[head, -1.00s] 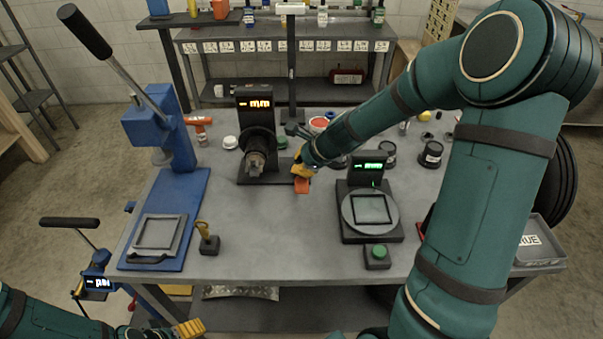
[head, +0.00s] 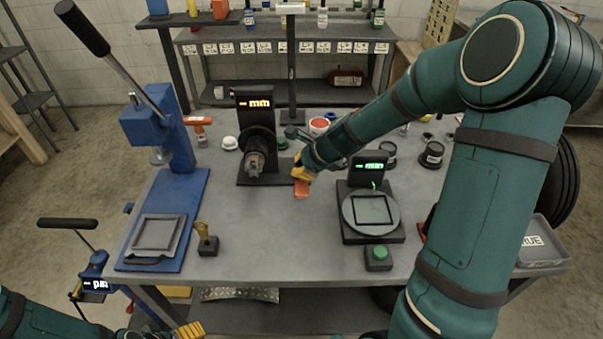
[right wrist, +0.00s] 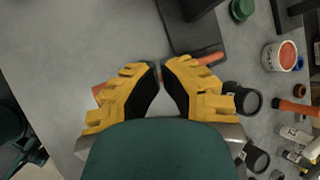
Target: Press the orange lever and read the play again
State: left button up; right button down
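The orange lever (head: 302,189) shows at the front right of a black gauge fixture with a spindle (head: 257,148) in the head view. The fixture's display (head: 260,103) shows orange characters ending in "mm"; I cannot read a full value. My right gripper (head: 302,174) is down at the lever, partly covering it. In the right wrist view its yellow fingertips (right wrist: 161,70) nearly meet, with nothing seen between them. Orange parts (right wrist: 208,58) show behind the fingers on both sides; contact is not clear. My left gripper (head: 190,330) is low at the bottom left, mostly cut off.
A round-plate gauge (head: 372,212) with a green display and green button (head: 379,252) stands right of the lever. A blue press (head: 165,215) stands at the left, a small stand (head: 207,245) beside it. Jars and tools lie behind. The front middle of the grey table is clear.

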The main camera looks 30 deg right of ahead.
jog(key=shift+s+f+b, duration=0.1)
jog(key=shift+f+b, duration=0.4)
jog(key=shift+f, duration=0.1)
dwell(0.4)
jog(key=shift+r, duration=0.1)
dwell(0.5)
jog(key=shift+w+d+r+p, duration=0.1)
jog(key=shift+w+r+p, duration=0.1)
jog(key=shift+r+p, duration=0.9)
jog(key=shift+w+d+r+p, duration=0.1)
jog(key=shift+w+r+p, duration=0.1)
jog(key=shift+r+p, duration=0.9)
jog(key=shift+f, duration=0.15)
jog(key=r+p, duration=0.5)
jog(key=shift+w+d, duration=0.25)
jog(key=shift+w, duration=0.15)
